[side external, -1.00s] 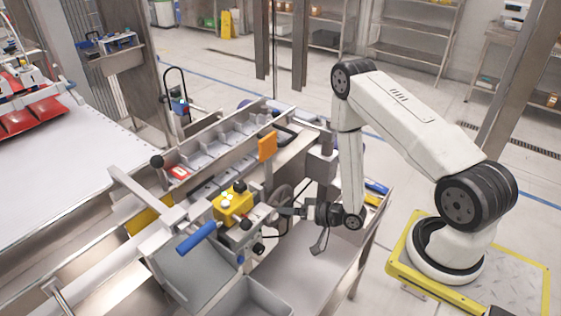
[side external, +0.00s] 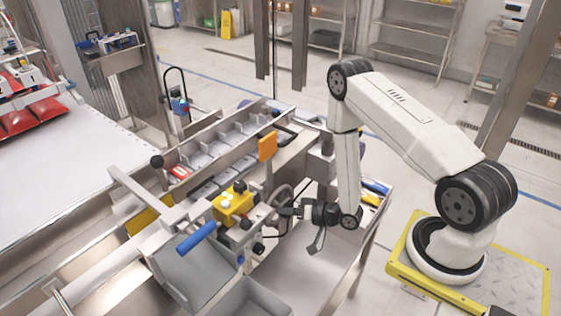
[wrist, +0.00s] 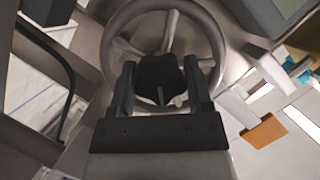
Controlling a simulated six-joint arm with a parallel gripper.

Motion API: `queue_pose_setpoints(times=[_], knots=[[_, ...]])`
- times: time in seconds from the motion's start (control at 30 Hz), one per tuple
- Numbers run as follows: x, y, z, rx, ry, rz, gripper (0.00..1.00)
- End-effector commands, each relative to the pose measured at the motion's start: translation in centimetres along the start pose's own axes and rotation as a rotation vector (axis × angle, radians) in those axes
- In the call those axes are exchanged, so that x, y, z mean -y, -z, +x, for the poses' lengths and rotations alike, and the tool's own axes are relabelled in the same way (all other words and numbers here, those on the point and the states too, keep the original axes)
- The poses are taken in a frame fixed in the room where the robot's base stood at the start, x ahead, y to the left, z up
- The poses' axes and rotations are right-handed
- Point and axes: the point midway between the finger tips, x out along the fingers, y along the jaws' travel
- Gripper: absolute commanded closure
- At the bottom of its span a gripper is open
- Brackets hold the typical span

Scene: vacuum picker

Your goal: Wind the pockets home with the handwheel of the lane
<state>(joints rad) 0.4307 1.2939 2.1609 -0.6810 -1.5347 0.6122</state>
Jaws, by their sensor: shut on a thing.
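The handwheel (wrist: 216,42) is a grey ring with spokes and fills the top of the wrist view. In the side view the handwheel (side external: 284,193) is small and partly hidden beside the lane. My gripper (wrist: 160,78) is shut on a dark knob (wrist: 160,75) that stands in front of the wheel, with one finger on each side. In the side view my gripper (side external: 288,212) reaches the wheel from the right. The grey pockets (side external: 232,138) lie in a row along the lane; a red piece (side external: 179,173) shows near their near end.
A yellow box (side external: 233,206) with knobs, a blue handle (side external: 196,237) and an orange flag (side external: 267,147) stand close to the wheel. The orange plate also shows in the wrist view (wrist: 264,131). A grey bin (side external: 250,297) sits in front.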

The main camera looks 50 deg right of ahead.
Motion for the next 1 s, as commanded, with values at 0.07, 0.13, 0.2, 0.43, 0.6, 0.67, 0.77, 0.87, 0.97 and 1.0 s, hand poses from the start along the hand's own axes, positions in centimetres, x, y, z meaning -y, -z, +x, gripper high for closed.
queue_pose_setpoints(times=[0.07, 0.13, 0.2, 0.43, 0.6, 0.67, 0.77, 0.87, 0.97, 1.0], knots=[[0.01, 0.0, -0.01, 0.0, -0.006, -0.013, 0.95], [0.02, 0.0, -0.01, 0.0, -0.013, -0.032, 0.95], [0.03, 0.0, -0.01, 0.0, -0.022, -0.056, 0.95], [0.09, 0.02, -0.01, 0.0, -0.074, -0.182, 0.95], [0.11, -0.03, -0.01, 0.001, -0.127, -0.31, 0.95], [0.1, -0.04, -0.02, 0.001, -0.147, -0.359, 0.95], [0.1, -0.02, -0.01, 0.001, -0.181, -0.439, 0.95], [0.12, -0.02, 0.0, 0.0, -0.212, -0.516, 0.95], [0.12, -0.02, 0.0, 0.0, -0.24, -0.584, 0.95], [0.11, -0.01, -0.01, 0.0, -0.25, -0.607, 0.95]])
